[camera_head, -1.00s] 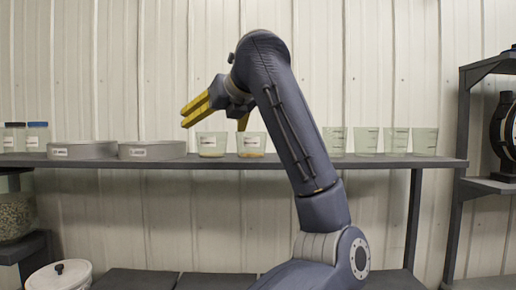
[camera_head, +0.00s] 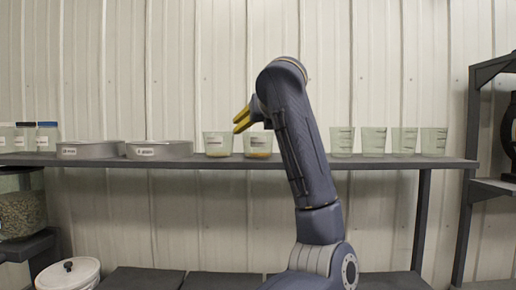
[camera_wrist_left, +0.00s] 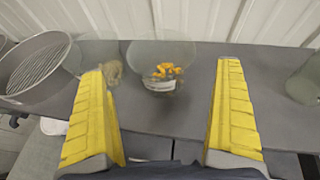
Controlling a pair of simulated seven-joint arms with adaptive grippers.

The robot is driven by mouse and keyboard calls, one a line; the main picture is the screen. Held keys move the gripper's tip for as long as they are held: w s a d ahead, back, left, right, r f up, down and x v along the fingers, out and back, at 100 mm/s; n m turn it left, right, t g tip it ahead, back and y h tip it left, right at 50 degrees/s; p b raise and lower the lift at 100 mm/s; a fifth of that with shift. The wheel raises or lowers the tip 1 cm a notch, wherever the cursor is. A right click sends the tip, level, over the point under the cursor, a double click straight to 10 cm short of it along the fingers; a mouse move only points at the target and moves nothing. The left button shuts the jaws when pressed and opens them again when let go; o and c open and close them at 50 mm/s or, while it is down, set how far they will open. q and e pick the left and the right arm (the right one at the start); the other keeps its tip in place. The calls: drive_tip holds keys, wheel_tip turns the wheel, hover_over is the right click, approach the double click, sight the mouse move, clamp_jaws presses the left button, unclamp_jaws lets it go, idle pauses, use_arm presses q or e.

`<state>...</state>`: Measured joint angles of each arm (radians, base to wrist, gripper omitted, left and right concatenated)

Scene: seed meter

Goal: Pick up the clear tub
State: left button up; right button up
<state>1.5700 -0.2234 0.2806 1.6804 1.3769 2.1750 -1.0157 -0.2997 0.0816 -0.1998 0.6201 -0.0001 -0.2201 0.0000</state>
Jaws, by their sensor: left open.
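Two clear tubs with white labels stand on the grey shelf (camera_head: 90,161): the left tub (camera_head: 218,143) and the right tub (camera_head: 258,143). In the left wrist view, the clear tub with orange-yellow pieces (camera_wrist_left: 161,84) stands upright between my fingers in the picture. A tub with tan seeds (camera_wrist_left: 112,72) is partly hidden behind the left finger. My left gripper (camera_head: 241,120) has yellow fingers close to the two tubs in the head view. In the left wrist view the gripper (camera_wrist_left: 161,68) is open and empty, its fingers spread wide. My right gripper is out of view.
Several empty clear cups (camera_head: 374,141) stand to the right on the shelf. Round grey sieves (camera_head: 159,149) stand to the left, one (camera_wrist_left: 35,70) near the left finger. Jars with dark lids (camera_head: 47,136) stand farther left. A ribbed wall (camera_head: 120,80) closes the back.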

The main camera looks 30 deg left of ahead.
use_arm(q)
drive_tip(key=shift+x, duration=3.55)
drive_tip(key=shift+d, duration=0.15)
drive_tip(key=shift+c, duration=0.6)
drive_tip(key=c, duration=0.9)
